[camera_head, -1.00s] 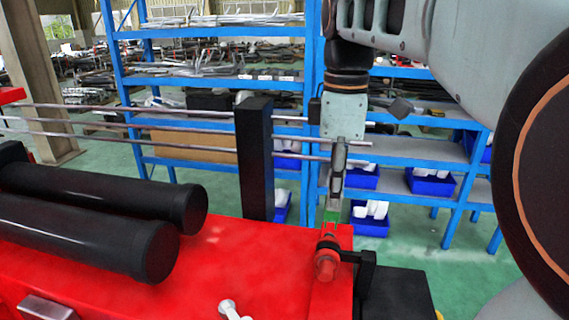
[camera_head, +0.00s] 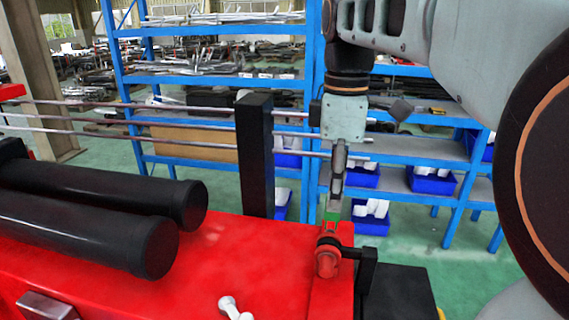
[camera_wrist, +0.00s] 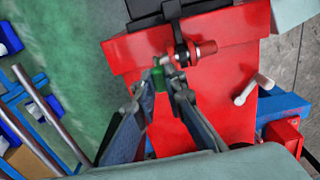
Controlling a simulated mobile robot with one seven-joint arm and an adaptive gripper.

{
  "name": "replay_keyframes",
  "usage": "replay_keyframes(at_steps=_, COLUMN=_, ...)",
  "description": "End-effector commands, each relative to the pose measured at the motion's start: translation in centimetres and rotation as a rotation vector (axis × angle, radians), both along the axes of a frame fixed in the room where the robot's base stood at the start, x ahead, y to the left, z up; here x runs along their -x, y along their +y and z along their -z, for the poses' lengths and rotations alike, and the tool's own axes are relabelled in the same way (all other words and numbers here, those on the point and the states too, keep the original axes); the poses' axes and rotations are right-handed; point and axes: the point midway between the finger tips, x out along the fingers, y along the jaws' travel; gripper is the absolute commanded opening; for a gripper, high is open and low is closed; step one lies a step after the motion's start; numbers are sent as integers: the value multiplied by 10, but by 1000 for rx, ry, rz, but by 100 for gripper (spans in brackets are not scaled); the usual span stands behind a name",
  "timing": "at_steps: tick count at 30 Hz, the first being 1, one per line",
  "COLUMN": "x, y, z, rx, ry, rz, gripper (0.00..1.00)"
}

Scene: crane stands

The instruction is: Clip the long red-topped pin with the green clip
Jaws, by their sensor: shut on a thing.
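The red-topped pin (camera_head: 327,258) lies roughly level at the right end of the red machine body, with its rounded red end facing the head camera. In the wrist view the pin (camera_wrist: 204,48) points right from a dark ring and bracket. My gripper (camera_head: 335,205) points down just behind the pin. In the wrist view my gripper (camera_wrist: 162,83) is shut on the small green clip (camera_wrist: 174,72), which sits between the fingertips, close below and left of the pin's dark ring. Whether the clip touches the pin cannot be told. The clip is mostly hidden in the head view.
A black bracket (camera_head: 364,268) stands right beside the pin. Two black cylinders (camera_head: 100,190) lie on the left of the red body (camera_head: 240,255). Blue shelves (camera_head: 312,100) stand in the background.

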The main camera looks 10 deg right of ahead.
Motion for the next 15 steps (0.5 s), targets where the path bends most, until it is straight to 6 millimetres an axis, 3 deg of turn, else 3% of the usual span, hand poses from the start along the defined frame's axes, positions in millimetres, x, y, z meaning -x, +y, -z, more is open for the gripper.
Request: replay_keyframes(at_steps=15, x=0, y=0, z=12, rx=0, ry=0, rz=0, gripper=0)
